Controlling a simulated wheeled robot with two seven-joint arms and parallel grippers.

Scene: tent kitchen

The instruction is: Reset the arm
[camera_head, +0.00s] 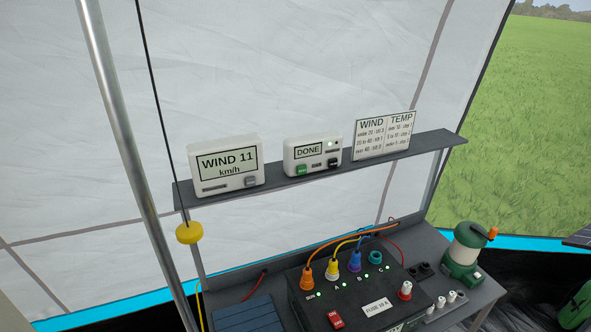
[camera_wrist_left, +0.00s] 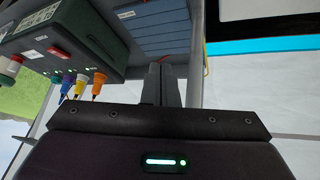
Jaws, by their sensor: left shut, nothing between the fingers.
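My left gripper (camera_wrist_left: 161,72) shows in the left wrist view, with its two dark fingers together and nothing between them. It is apart from the dark power box (camera_wrist_left: 95,38), which shows upper left in that view with its coloured plugs. The blue panel (camera_wrist_left: 160,30) shows beyond the fingertips. Neither gripper shows in the head view, and my right gripper is in no view.
A table holds the power box (camera_head: 340,302), the blue panel (camera_head: 248,318) and a green lantern (camera_head: 466,250). A shelf (camera_head: 270,187) carries a wind display (camera_head: 226,165), a DONE unit (camera_head: 312,152) and a chart (camera_head: 384,137). A metal pole (camera_head: 125,130) and yellow hanging disc (camera_head: 189,232) are at left.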

